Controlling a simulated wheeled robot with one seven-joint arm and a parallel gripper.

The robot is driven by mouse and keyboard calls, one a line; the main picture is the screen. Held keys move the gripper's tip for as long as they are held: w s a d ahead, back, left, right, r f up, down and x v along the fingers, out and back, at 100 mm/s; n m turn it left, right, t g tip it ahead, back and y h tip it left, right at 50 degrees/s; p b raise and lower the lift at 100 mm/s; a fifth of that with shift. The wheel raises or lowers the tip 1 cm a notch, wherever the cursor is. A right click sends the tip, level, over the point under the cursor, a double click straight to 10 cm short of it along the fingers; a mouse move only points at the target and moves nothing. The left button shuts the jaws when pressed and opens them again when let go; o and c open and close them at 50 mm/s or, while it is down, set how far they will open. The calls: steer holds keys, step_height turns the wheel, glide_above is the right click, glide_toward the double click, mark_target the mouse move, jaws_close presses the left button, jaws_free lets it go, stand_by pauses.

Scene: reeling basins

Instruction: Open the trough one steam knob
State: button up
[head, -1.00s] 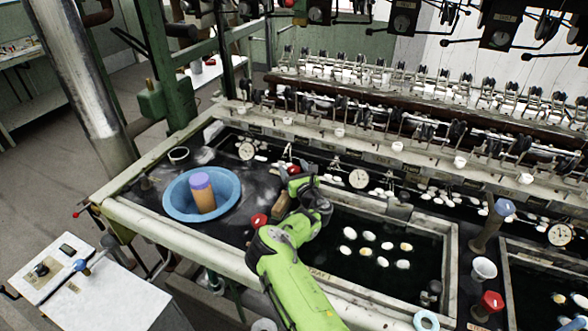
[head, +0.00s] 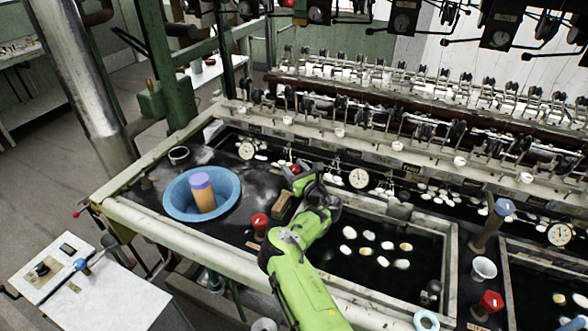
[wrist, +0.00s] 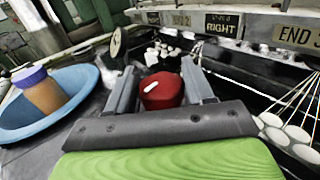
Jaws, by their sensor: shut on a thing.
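A red knob with a white mark (wrist: 161,91) sits between the two grey fingers of my gripper (wrist: 160,88) in the wrist view. The fingers are shut on its sides. In the head view, my gripper (head: 298,178) is at the back of the dark bench top, left of the basin with cocoons. Only a little of the red knob (head: 294,168) shows there beside the fingers. A second red knob (head: 260,220) stands nearer the front rail, left of my arm. I cannot read a label on the gripped knob.
A blue bowl (head: 232,204) with an orange, purple-topped cylinder (head: 204,194) stands to the left. A wooden block (head: 282,205) lies close to my arm. Gauges, cocoons and a sign reading RIGHT (wrist: 222,24) are behind the gripper.

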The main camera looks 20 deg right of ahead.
steer(key=shift+d+f+n+g+y+b, duration=0.15)
steer(key=shift+n+y+b, duration=0.2)
steer(key=shift+y, duration=0.25)
steer(key=shift+a+f+n+g+y+b, duration=0.1)
steer(key=shift+n+g+y+b, duration=0.1)
steer(key=shift+n+y, duration=0.35)
steer(key=n+g+y+b, duration=0.1)
steer(key=n+y+b, duration=0.1)
steer(key=y+b, duration=0.1)
steer(key=shift+f+b, duration=0.1)
steer(key=shift+b, duration=0.2)
steer(key=n+g+y+b, duration=0.1)
steer(key=y+b, duration=0.1)
steer(key=b, duration=0.3)
steer(key=shift+n+g+y, duration=0.25)
steer(key=shift+n, duration=0.05)
steer(key=shift+b, duration=0.45)
steer(key=shift+r+n+g+y+b, duration=0.3)
steer(key=shift+n+g+y+b, duration=0.15)
steer(key=shift+b, duration=0.2)
steer(key=o, duration=1)
steer(key=shift+c, duration=0.2)
